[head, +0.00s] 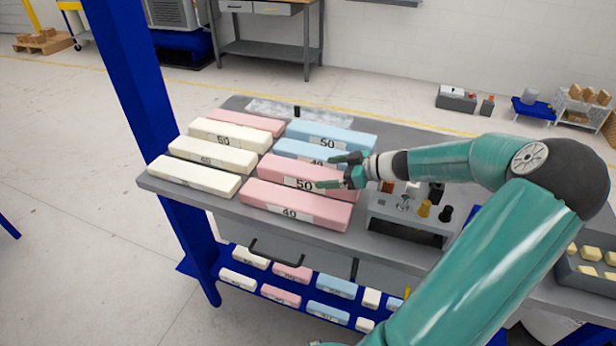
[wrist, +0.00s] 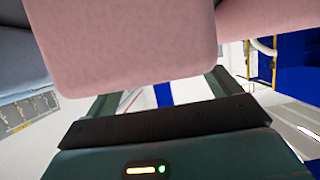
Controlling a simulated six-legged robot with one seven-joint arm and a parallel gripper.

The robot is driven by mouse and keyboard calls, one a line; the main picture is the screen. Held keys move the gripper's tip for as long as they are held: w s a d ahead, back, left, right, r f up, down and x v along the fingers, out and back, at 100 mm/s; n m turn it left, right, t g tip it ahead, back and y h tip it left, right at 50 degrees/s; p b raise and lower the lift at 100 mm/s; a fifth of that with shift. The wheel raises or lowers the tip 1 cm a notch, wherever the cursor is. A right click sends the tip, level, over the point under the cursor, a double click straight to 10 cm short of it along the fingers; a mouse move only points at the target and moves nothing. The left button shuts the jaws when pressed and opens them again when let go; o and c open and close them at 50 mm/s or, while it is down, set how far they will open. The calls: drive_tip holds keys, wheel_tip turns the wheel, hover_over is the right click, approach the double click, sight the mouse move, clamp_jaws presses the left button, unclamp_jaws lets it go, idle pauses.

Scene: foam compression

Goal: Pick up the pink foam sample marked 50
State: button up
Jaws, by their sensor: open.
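The pink foam sample marked 50 (head: 280,172) lies flat on the grey table, between the blue sample marked 40 (head: 300,150) and the pink sample marked 40 (head: 270,198). My gripper (head: 328,171) is open at the right end of the pink 50 sample, with its fingers pointing left along it. In the wrist view a pink block end (wrist: 130,50) fills the upper middle and hides the fingertips. I cannot tell whether the fingers touch the foam.
Cream samples (head: 212,152) lie to the left, and a blue sample marked 50 (head: 330,135) lies behind. A grey rack with small parts (head: 408,226) stands close to the right, under my arm. A blue post (head: 125,75) rises at the table's left.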

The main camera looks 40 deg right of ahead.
sight(316, 173)
drive_tip(key=shift+x, duration=1.65)
drive_tip(key=c, duration=1.1)
drive_tip(key=shift+o, duration=0.2)
drive_tip(key=shift+r, duration=0.1)
